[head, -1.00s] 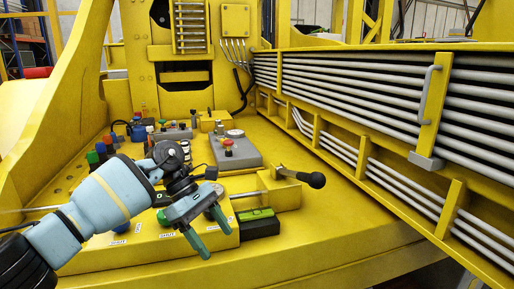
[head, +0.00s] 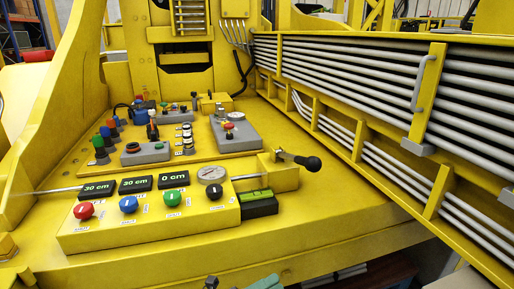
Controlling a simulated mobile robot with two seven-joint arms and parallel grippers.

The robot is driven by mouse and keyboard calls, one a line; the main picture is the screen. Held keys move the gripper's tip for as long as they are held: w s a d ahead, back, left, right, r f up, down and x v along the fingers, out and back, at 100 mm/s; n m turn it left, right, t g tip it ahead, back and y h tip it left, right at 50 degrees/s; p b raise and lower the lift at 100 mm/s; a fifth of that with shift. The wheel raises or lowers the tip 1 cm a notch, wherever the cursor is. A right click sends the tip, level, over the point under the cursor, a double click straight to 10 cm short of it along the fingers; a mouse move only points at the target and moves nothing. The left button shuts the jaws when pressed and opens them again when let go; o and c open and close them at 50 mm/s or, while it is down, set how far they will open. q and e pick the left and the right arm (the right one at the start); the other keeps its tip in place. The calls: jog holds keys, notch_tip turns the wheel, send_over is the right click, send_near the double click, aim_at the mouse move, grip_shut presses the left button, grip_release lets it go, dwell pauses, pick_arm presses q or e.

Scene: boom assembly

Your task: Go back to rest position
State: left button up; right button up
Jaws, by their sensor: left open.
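Only a small teal part of my left gripper (head: 266,284) shows at the bottom edge of the head view. It is below and apart from the yellow control panel, with nothing seen in it. Its fingers are mostly cut off by the frame. My right gripper is not in view. The control panel (head: 150,232) has red (head: 83,211), blue (head: 128,204), green (head: 172,198) and black (head: 215,192) knobs. Behind them, three dark displays read 30 cm, 30 cm and 0 cm.
A lever with a black handle (head: 308,162) sticks out right of the panel, above a green spirit level (head: 256,195). Grey control boxes with buttons (head: 236,137) stand behind. A yellow boom with grey pipes (head: 350,85) runs along the right. The space directly above the panel is clear.

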pick_arm(q)
jog(key=s+a+f+n+t+y+p, duration=0.1)
jog(key=s+a+f+n+t+y, duration=0.1)
jog(key=s+a+f+n+y, duration=0.95)
jog(key=s+a+f+n+t+y+p, duration=0.1)
jog(key=s+a+f+n+t+y, duration=0.4)
jog(key=n, duration=1.2)
jog(key=s+a+f+n+g+y, duration=0.1)
jog(key=s+a+f+n+g, duration=0.1)
jog(key=s, duration=0.4)
jog(key=s+a+f+n+g+y, duration=0.1)
jog(key=s+a+f+n+g, duration=0.1)
jog(key=s+a+f+g, duration=0.2)
jog(key=s, duration=0.3)
jog(key=shift+s+a+f, duration=0.15)
jog(key=shift+s, duration=0.15)
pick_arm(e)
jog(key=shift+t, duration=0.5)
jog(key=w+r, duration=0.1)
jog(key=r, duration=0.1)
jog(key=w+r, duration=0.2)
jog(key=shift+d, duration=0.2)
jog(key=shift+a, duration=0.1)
